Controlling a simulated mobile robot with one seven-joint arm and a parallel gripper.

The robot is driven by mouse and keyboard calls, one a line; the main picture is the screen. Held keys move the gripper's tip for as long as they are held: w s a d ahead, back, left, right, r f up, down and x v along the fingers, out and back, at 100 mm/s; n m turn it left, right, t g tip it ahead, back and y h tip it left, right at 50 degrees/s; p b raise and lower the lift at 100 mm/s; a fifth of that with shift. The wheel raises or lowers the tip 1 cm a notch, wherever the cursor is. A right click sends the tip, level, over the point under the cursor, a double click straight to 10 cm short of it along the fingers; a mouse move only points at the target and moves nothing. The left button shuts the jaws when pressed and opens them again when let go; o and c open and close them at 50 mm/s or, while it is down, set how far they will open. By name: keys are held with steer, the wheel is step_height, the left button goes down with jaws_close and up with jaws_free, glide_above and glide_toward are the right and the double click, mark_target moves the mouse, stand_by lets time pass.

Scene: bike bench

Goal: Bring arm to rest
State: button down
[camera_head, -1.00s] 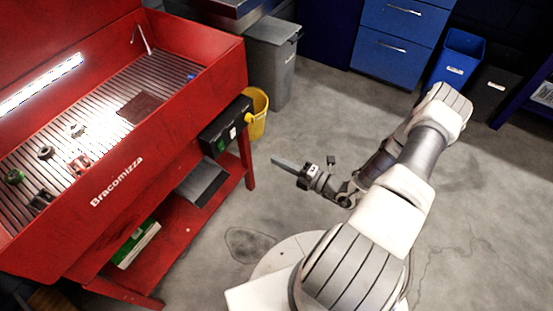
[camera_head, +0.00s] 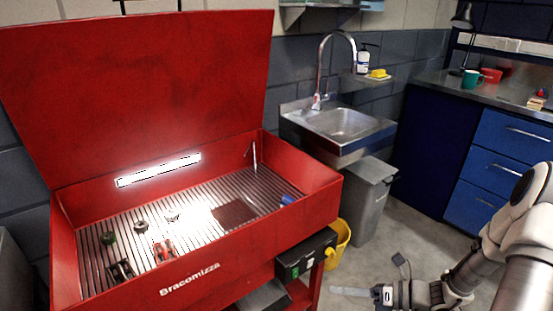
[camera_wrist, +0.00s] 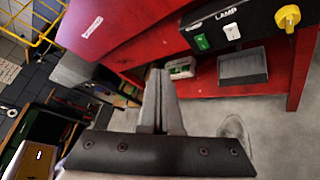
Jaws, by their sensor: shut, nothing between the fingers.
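My gripper (camera_head: 352,292) is low at the bottom right of the head view, in front of the red wash bench and apart from it. The wrist view shows its two fingers (camera_wrist: 158,100) together, with nothing between them. My arm comes in from the right edge of the head view, bent, with the gripper pointing left. The lower part of the arm is cut off by the frame.
The red wash bench (camera_head: 250,275) has its lid up and several small parts on its slatted floor. Its switch box (camera_head: 305,255) sticks out near my gripper. A yellow bucket (camera_head: 340,245), grey bin (camera_head: 368,205), sink (camera_head: 340,123) and blue drawers (camera_head: 492,165) stand behind.

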steer(key=s+a+r+n+h, duration=0.1)
steer(key=s+r+n+h, duration=0.65)
steer(key=r+n, duration=0.7)
steer(key=s+a+r+n+h, duration=0.1)
steer(key=s+r+n+h, duration=0.6)
steer(key=r+n, duration=0.75)
step_height(320, 180, up, 17)
steer(key=s+n+p, duration=0.1)
steer(key=n+p, duration=0.1)
steer(key=p, duration=1.6)
steer(key=shift+f+t+y, duration=0.2)
steer(key=shift+t+y, duration=0.1)
steer(key=shift+y, duration=0.05)
steer(key=shift+s+a, duration=0.1)
